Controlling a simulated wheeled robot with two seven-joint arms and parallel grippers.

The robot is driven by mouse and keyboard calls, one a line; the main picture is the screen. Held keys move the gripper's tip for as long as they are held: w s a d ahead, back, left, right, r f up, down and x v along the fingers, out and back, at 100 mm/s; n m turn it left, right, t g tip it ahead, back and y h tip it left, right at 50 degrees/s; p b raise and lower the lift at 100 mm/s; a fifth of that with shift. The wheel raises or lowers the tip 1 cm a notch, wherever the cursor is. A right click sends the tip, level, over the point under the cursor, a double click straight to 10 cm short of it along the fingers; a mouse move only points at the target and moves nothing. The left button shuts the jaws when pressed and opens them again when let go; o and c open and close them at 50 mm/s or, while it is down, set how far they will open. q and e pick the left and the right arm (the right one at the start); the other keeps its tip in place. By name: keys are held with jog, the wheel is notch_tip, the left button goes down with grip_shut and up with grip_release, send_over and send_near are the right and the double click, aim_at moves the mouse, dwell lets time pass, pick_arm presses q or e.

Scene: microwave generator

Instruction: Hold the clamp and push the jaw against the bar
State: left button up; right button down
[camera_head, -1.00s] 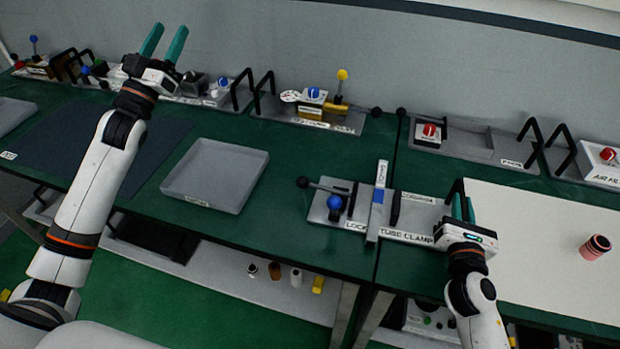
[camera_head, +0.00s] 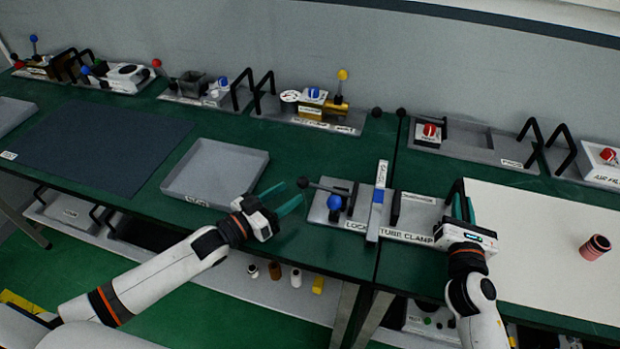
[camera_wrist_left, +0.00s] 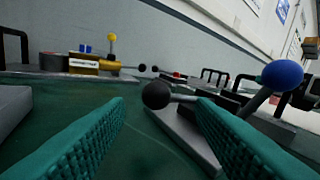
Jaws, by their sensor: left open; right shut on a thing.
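The tube clamp (camera_head: 415,215) sits on the green table, right of centre in the head view. It has a grey base, a lever with a black ball (camera_head: 303,182), a blue ball knob (camera_head: 334,202) and an upright grey bar (camera_head: 378,200) with a blue patch. My right gripper (camera_head: 463,208) is shut at the clamp's right end, on what looks like its black handle (camera_head: 457,190). My left gripper (camera_head: 284,197) is open and empty, left of the clamp. In the left wrist view the black ball (camera_wrist_left: 156,95) lies ahead between the fingers, with the blue knob (camera_wrist_left: 282,74) to the right.
A grey tray (camera_head: 215,172) stands left of my left gripper. A white board (camera_head: 545,235) with a red-and-black cylinder (camera_head: 595,247) lies to the right. Several fixtures with levers and handles line the back wall.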

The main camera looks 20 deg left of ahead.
pick_arm(q)
jog(key=x, duration=0.8)
jog(key=shift+c, duration=0.2)
